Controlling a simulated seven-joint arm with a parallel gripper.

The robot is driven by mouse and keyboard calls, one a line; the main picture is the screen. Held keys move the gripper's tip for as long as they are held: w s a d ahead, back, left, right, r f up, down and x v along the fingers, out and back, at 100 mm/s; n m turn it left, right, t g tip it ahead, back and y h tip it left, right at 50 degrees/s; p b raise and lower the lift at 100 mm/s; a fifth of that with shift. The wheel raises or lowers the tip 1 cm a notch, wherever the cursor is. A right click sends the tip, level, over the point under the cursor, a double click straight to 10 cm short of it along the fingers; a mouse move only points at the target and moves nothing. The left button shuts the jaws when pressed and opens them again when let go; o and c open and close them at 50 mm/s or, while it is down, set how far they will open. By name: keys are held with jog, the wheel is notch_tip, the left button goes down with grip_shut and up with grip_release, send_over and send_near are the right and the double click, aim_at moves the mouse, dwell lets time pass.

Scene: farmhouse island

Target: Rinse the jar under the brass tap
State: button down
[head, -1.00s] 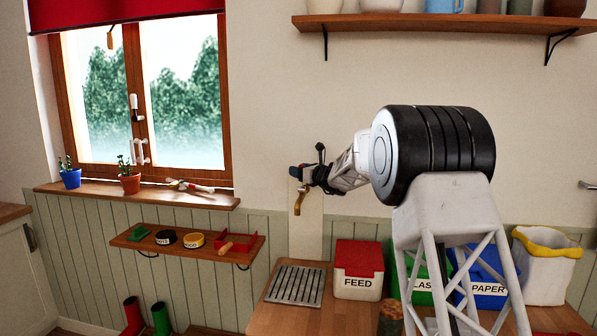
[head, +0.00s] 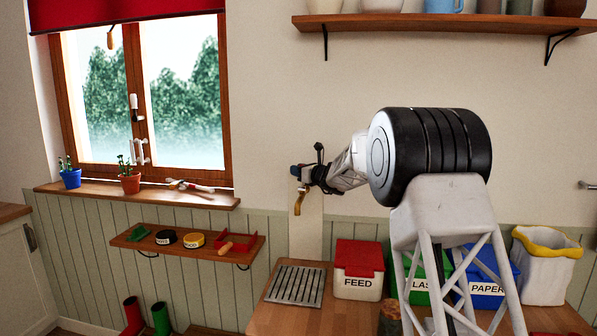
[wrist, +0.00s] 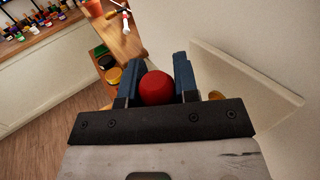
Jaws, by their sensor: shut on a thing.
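The brass tap (head: 298,203) is on a pale upright panel on the back wall, its spout hanging down above a slatted drain grid (head: 295,286). My gripper (head: 302,171) is at the top of the tap. In the wrist view its two blue fingers (wrist: 157,85) are closed on a round red knob (wrist: 156,89), which seems to be the tap's handle. A bit of brass (wrist: 231,114) shows beside the right finger. A brownish thing, perhaps the jar (head: 390,309), stands on the counter, partly hidden by my arm. No water is visible.
A FEED box (head: 358,283) with a red lid and labelled bins stand along the counter (head: 335,318). A small shelf (head: 188,246) holds tins and a red tray. Pots stand on the windowsill (head: 150,195). A wall shelf (head: 440,22) is above my arm.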

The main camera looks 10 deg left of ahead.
jog(key=shift+s, duration=0.1)
jog(key=shift+s+n+y, duration=0.6)
jog(key=shift+s+n, duration=0.1)
jog(key=shift+n, duration=0.3)
jog(key=c, duration=0.9)
grip_release()
jog(key=shift+o, duration=0.2)
jog(key=shift+d, duration=0.1)
jog(key=v, duration=0.7)
jog(key=shift+s+d, duration=0.25)
